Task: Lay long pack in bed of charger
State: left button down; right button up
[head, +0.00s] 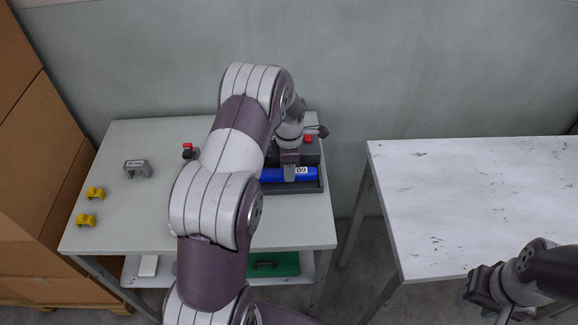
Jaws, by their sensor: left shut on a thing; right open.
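The charger (316,187) is a dark box with a low-walled bed in front and a red part on top, at the right end of the left table. My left gripper (290,172) points down and is shut on the pack, which lies level at the bed. Whether the pack touches the bed floor cannot be told. My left arm hides the pack's left end and part of the charger. My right gripper (484,290) is open and empty at the lower right, by the right table's front edge.
The left table (130,220) also carries a grey bracket (137,169), two yellow brackets (95,193) and a small red-topped part (188,151). A green item (285,264) lies on its lower shelf. The right table (450,190) is clear. Cardboard boxes (30,160) stand at left.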

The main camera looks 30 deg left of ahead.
pick_arm(q)
jog(key=shift+f, duration=0.55)
dwell(0.4)
jog(key=c, duration=0.6)
grip_release()
jog(key=shift+c, duration=0.2)
jog(key=shift+r, duration=0.1)
notch_tip(320, 180, up, 13)
jog(key=shift+f, duration=0.2)
